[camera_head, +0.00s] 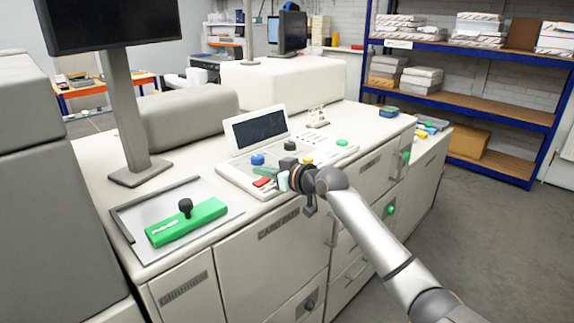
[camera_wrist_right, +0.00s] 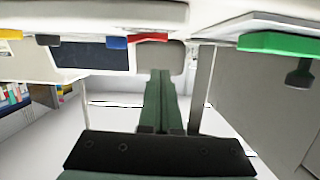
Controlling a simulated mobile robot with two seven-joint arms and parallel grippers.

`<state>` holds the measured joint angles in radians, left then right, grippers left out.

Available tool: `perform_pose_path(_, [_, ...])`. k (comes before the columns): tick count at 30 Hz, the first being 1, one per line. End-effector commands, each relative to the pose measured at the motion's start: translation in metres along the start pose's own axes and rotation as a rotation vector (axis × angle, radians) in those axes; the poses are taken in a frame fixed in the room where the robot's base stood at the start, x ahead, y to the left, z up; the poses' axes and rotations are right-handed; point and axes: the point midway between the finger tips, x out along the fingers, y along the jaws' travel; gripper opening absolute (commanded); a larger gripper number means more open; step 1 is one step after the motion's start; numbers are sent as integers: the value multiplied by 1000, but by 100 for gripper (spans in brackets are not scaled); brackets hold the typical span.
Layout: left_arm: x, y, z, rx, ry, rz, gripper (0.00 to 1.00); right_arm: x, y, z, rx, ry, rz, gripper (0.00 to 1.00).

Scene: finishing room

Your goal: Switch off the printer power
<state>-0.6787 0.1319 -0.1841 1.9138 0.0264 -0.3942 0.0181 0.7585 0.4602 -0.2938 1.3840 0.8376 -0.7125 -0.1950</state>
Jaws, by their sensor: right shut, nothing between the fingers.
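The printer (camera_head: 240,235) is a long white machine with drawers and a control console on top. The console (camera_head: 240,179) has a tilted dark screen (camera_head: 260,130), a blue knob (camera_head: 257,159), a black knob (camera_head: 290,146), a yellow button (camera_head: 307,161) and a red switch-like piece (camera_head: 261,182). In the wrist view the red piece (camera_wrist_right: 148,38) shows beyond my fingertips. My right gripper (camera_head: 266,172) is shut and empty, close above the console beside the red piece. I cannot tell whether it touches. Which control is the power switch is not readable. My left gripper is not in view.
A green bar with a black knob (camera_head: 187,222) lies on a grey plate at the left. A monitor on a post (camera_head: 125,115) stands behind it. Green buttons (camera_head: 341,142) sit farther right. Blue shelving (camera_head: 460,110) stands at the back right; the floor (camera_head: 485,240) at right is clear.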

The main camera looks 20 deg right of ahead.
Motion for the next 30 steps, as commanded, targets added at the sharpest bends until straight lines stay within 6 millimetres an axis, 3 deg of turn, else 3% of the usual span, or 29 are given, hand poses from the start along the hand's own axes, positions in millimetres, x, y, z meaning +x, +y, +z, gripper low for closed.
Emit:
perform_pose_path(2, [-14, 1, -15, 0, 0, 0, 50, -3, -4, -20, 0, 0, 0, 0])
perform_pose_path(4, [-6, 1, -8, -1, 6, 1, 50, -14, -2, -7, -3, -1, 2, 0])
perform_pose_path(18, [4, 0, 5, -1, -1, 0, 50, -88, -5, -7, -2, -1, 2, 0])
perform_pose_path(30, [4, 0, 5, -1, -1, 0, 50, -101, -6, -9, 0, -1, 1, 0])
